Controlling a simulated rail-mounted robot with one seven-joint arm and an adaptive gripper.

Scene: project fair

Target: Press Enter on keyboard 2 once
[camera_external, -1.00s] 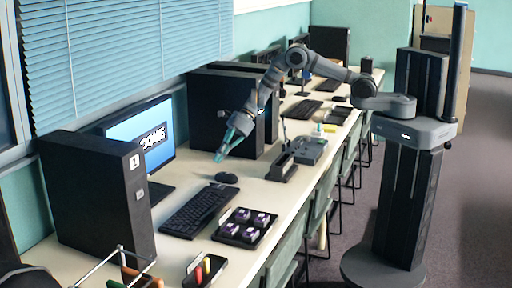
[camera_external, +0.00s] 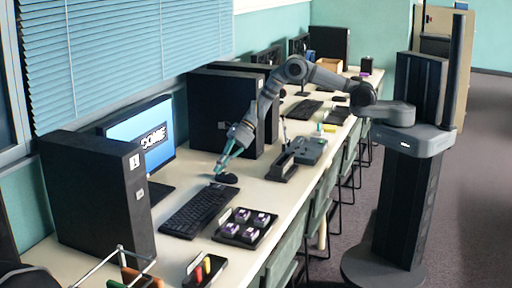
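A black keyboard (camera_external: 198,210) lies on the long desk in front of the near monitor (camera_external: 145,138). Another dark keyboard (camera_external: 303,109) lies farther back along the desk. I cannot read which one is number 2, and single keys such as Enter are too small to pick out. No held object shows, and the finger gap is too small to judge.
A black tray with several purple-topped pieces (camera_external: 245,226) sits right of the near keyboard. Black computer towers (camera_external: 95,195) stand near and behind. Grey devices (camera_external: 307,150) lie right of my gripper. Chairs line the desk's right edge (camera_external: 295,210).

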